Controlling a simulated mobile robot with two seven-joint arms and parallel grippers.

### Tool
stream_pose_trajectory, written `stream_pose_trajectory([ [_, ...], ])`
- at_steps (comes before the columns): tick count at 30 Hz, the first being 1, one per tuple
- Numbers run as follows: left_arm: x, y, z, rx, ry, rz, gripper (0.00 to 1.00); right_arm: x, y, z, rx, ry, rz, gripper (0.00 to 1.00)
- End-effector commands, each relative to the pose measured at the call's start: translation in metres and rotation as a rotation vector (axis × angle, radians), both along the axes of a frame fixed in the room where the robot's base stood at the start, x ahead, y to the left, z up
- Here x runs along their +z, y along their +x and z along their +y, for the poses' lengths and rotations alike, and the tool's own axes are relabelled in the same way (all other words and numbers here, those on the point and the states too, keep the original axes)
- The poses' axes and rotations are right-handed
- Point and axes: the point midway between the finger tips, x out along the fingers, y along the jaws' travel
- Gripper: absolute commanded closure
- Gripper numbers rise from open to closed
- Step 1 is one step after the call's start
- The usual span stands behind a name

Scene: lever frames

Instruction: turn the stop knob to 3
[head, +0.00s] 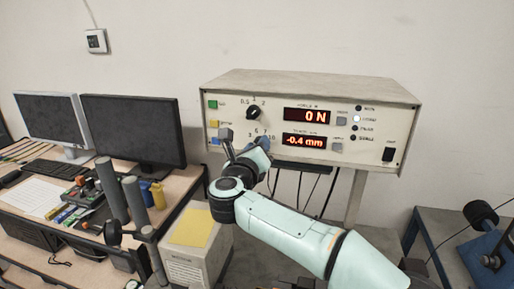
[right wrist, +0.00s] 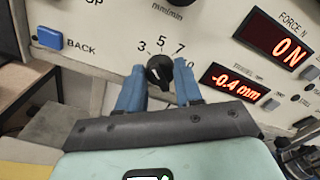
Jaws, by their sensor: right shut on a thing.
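The stop knob (right wrist: 160,71) is a small black knob on the front of the beige control box (head: 310,92). Numbers 3, 5, 7 and 10 arc above it in the right wrist view. I cannot tell for sure which number its pointer faces. My right gripper (right wrist: 159,84) has its two blue fingers on either side of the knob and is shut on it. In the head view, the right gripper (head: 240,144) is at the lower left of the panel and hides the stop knob. My left gripper is in neither view.
A larger black knob (head: 254,112) sits above. Red displays (head: 307,116) read 0 N and -0.4 mm. A blue BACK button (right wrist: 49,38) is left of the stop knob. A desk with monitors (head: 132,130) and grey posts (head: 107,188) stands at left.

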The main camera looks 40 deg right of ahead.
Motion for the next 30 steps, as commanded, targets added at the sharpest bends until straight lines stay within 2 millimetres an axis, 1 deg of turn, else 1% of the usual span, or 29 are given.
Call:
stream_pose_trajectory([
  [6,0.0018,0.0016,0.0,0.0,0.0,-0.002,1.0,0.0007,0.0002,0.0004,0.001,-0.077,0.095,0.96],
  [12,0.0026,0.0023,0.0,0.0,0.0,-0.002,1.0,0.0006,0.0002,0.0004,0.0,-0.117,0.144,0.96],
  [28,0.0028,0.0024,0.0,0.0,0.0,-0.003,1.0,0.0005,0.0002,0.0003,0.0,-0.132,0.162,0.96],
  [29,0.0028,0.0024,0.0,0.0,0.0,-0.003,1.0,0.0005,0.0002,0.0003,0.0,-0.132,0.162,0.55],
  [30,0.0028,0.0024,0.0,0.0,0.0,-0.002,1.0,0.0004,0.0002,0.0003,0.0,-0.132,0.162,0.42],
])
